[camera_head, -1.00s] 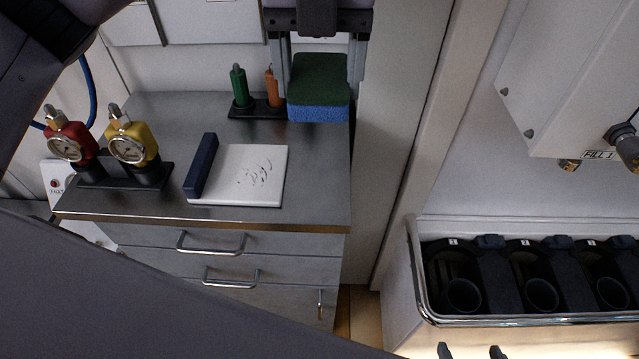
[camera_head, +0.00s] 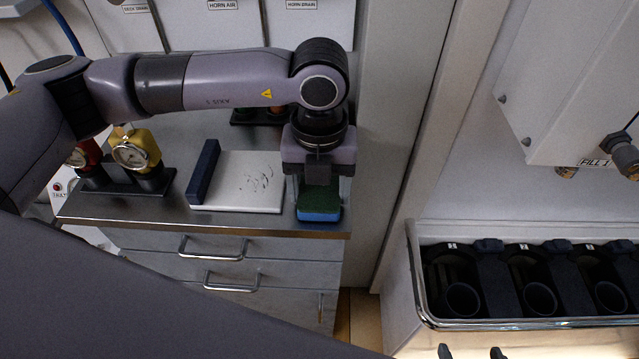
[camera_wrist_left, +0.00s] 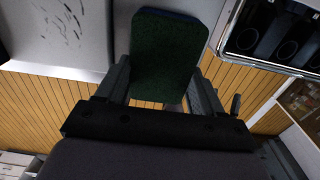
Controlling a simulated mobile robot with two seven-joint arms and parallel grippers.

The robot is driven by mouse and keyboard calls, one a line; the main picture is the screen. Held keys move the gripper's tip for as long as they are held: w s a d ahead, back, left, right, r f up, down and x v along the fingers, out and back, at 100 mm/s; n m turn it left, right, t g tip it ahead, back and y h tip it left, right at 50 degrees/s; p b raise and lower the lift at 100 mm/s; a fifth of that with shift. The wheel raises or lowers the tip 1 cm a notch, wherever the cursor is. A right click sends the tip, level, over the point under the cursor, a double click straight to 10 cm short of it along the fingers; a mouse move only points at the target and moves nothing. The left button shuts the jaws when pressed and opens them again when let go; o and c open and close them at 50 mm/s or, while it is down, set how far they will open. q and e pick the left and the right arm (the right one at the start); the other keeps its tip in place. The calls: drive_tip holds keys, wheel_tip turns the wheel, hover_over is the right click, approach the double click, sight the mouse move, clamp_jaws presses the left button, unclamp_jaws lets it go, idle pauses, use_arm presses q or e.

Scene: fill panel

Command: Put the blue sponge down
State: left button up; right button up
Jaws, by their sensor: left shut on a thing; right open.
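The blue sponge (camera_head: 319,213) has a dark green top and a blue lower layer. My left gripper (camera_head: 319,195) is shut on it, pointing down, at the front right corner of the steel counter (camera_head: 240,222). In the left wrist view the sponge's green face (camera_wrist_left: 168,55) sits between the fingers. I cannot tell whether its underside touches the counter. My right gripper (camera_head: 472,352) shows only as two dark fingertips, apart, at the bottom edge of the head view; it is open and empty.
A white board (camera_head: 238,185) with dark marks and a navy bar (camera_head: 203,172) lies just left of the sponge. A yellow gauge (camera_head: 133,152) and a red gauge (camera_head: 82,158) stand further left. A rack with black cups (camera_head: 540,298) is at the right.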

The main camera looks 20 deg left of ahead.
sight(317, 196)
use_arm(q)
drive_tip(key=shift+f, duration=0.15)
drive_tip(key=o, duration=0.6)
drive_tip(key=shift+f, duration=0.1)
drive_tip(key=o, duration=0.4)
drive_tip(key=r, duration=0.2)
drive_tip(key=r+b, duration=0.1)
drive_tip(key=r, duration=0.1)
drive_tip(key=s+r, duration=0.1)
drive_tip(key=r, duration=0.2)
